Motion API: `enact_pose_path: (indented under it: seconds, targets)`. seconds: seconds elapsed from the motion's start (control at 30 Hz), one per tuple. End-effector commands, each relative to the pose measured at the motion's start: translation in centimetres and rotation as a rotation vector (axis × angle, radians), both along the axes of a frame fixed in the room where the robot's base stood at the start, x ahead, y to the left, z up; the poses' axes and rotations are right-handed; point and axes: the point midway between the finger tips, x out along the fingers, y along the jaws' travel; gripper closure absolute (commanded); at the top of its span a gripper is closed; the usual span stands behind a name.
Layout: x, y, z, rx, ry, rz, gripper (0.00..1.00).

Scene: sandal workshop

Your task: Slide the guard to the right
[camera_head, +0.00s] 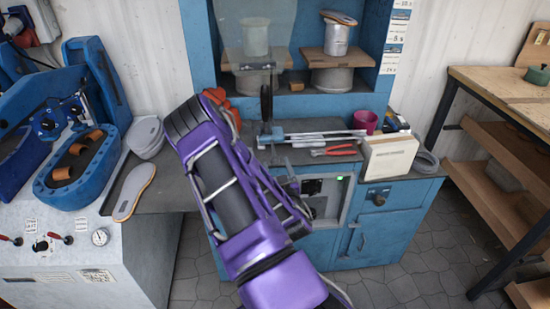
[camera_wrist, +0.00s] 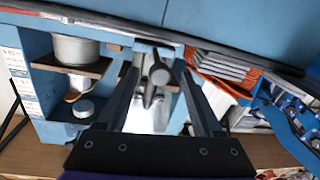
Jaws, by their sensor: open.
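The guard (camera_head: 252,35) is a clear, greyish pane in the head view. It hangs in front of the opening of the blue cabinet, with a dark strip along its lower edge. My gripper (camera_wrist: 160,80) is in the wrist view, its two dark fingers apart. A dark handle with a round knob (camera_wrist: 159,75) shows between the fingers, and I cannot tell whether either finger touches it. In the head view my purple arm hides most of the gripper and part of the bench.
The blue cabinet (camera_head: 204,45) holds cans on wooden blocks. A pink cup (camera_head: 365,121), red pliers (camera_head: 334,150) and a cream box (camera_head: 390,156) lie on the bench to the right. A blue press (camera_head: 85,170) stands left, and a wooden shelf unit (camera_head: 500,90) right.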

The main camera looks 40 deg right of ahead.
Motion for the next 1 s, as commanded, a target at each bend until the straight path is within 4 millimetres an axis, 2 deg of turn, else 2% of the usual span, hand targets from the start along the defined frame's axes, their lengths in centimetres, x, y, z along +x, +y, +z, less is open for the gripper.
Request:
enact_pose_path:
  seconds: [0.1,0.23,0.6,0.9,0.97,1.0]
  targets:
    - [1.6,-0.8,0.1,-0.001,-0.002,0.001,0.32]
    - [2.6,-1.3,0.0,0.0,-0.001,0.0,0.32]
    - [3.0,-1.5,0.0,0.001,0.0,0.0,0.34]
    - [3.0,-1.5,0.0,0.001,-0.001,-0.001,0.88]
    - [3.0,-1.5,0.0,0.001,-0.001,-0.001,0.99]
    - [3.0,-1.5,0.0,0.001,-0.001,-0.001,1.0]
